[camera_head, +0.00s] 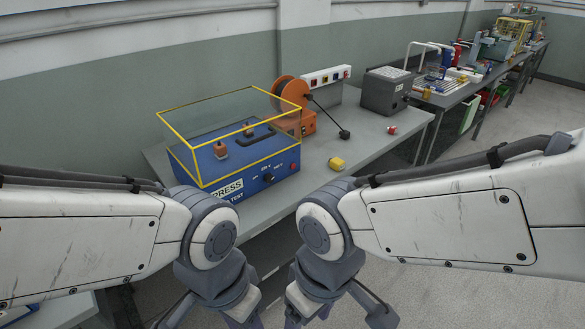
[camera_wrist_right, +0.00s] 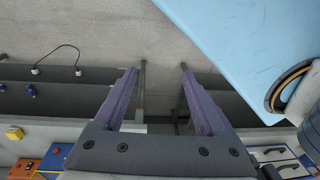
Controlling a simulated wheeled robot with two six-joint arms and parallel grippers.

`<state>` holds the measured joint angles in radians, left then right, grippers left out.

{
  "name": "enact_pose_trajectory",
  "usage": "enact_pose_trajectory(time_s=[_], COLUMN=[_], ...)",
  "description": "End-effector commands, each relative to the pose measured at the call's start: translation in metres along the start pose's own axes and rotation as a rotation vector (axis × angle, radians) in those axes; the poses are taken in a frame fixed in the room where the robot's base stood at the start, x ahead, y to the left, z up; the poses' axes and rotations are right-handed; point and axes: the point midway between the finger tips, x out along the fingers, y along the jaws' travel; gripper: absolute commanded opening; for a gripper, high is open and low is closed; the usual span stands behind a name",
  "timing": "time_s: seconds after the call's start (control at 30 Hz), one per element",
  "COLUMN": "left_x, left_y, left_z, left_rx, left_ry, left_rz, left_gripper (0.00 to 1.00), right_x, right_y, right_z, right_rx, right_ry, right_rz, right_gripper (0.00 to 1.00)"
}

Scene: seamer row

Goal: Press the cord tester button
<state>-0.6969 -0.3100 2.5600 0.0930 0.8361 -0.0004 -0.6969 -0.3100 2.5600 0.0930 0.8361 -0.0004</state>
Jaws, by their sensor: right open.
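The cord tester (camera_head: 232,180) is a blue box on the grey bench, with a clear yellow-edged cover over its top. Its front has a label (camera_head: 228,189) reading "PRESS" and "TEST", a dark round knob or button (camera_head: 268,178) and a small red part (camera_head: 293,167); which one is the button I cannot tell. My right gripper (camera_wrist_right: 158,70) is open and empty in the right wrist view, its two fingers apart. In the head view both grippers hang low in front of the bench, clear of the tester. My left gripper's fingertips are cut off by the bottom edge.
A yellow plug (camera_head: 337,163) and a red one (camera_head: 392,130) lie on the bench (camera_head: 370,140). Open floor lies in front at right.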

Motion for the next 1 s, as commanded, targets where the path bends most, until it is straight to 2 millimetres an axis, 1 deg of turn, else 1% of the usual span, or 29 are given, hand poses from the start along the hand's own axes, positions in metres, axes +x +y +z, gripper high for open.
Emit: enact_pose_trajectory(time_s=[0.33,0.37,0.4,0.47,0.5,0.53,1.0], left_x=[0.0,0.0,0.0,0.0,0.0,0.0,0.0], left_y=[0.0,0.0,0.0,0.0,0.0,0.0,0.0], left_z=[0.0,0.0,0.0,0.0,0.0,0.0,0.0], left_rx=[0.0,0.0,0.0,0.0,0.0,0.0,0.0], left_ry=[0.0,0.0,0.0,0.0,0.0,0.0,0.0], left_rz=[0.0,0.0,0.0,0.0,0.0,0.0,0.0], left_gripper=[0.5,0.5,0.5,0.5,0.5,0.5,0.5], right_x=[0.0,0.0,0.0,0.0,0.0,0.0,0.0], right_y=[0.0,0.0,0.0,0.0,0.0,0.0,0.0], right_z=[0.0,0.0,0.0,0.0,0.0,0.0,0.0], right_rx=[0.0,0.0,0.0,0.0,0.0,0.0,0.0], right_ry=[0.0,0.0,0.0,0.0,0.0,0.0,0.0], right_rz=[0.0,0.0,0.0,0.0,0.0,0.0,0.0], right_gripper=[0.73,0.62,0.47,0.24,0.08,0.0,0.0])
